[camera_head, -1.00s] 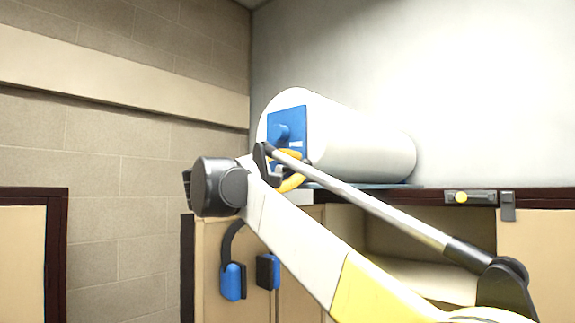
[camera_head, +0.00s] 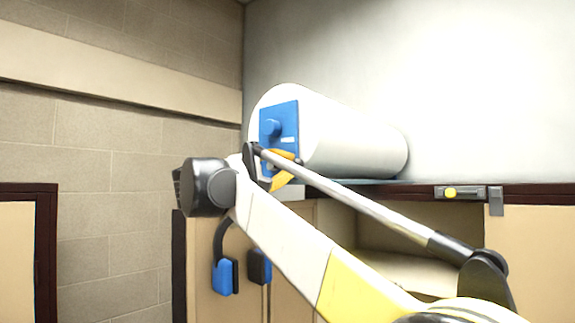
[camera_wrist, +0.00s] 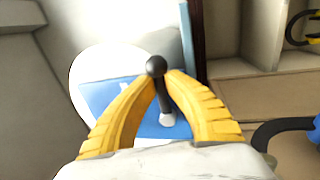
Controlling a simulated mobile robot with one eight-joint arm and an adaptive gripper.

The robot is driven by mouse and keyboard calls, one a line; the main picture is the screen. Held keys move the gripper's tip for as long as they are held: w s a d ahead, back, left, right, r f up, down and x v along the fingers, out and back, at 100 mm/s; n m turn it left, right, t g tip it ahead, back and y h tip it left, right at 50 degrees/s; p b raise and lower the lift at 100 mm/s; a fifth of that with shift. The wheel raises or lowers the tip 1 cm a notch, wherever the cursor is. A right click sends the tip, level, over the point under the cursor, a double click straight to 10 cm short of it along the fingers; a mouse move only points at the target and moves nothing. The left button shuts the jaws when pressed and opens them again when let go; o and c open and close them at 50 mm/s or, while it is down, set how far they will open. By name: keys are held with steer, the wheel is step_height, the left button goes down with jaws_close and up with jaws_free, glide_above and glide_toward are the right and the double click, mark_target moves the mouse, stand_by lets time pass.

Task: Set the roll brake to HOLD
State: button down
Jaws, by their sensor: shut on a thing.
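The roll brake has a blue plate (camera_head: 283,122) on the near end of a big white roll (camera_head: 350,135). A round blue knob sticks out of the plate's upper part. In the wrist view the brake's lever is a dark rod with a black ball end (camera_wrist: 155,66), standing out in front of the blue plate (camera_wrist: 105,95). My gripper (camera_wrist: 162,76) has its yellow fingers shut on the lever just at the ball. In the head view my gripper (camera_head: 290,164) is at the plate's lower right edge, and the lever is mostly hidden. The plate's white markings are too small to read.
The roll lies on a dark-edged bench (camera_head: 400,186) by the wall. Blue earmuffs (camera_head: 224,275) hang on the cabinet front below. A small grey box with a yellow button (camera_head: 451,192) sits on the bench edge at right. Open shelves are under the bench.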

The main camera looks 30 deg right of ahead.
steer(key=c, duration=1.7)
jaws_free()
steer(key=shift+d, duration=0.1)
steer(key=v, duration=1.2)
steer(key=shift+w+f, duration=0.1)
steer(key=shift+f, duration=0.15)
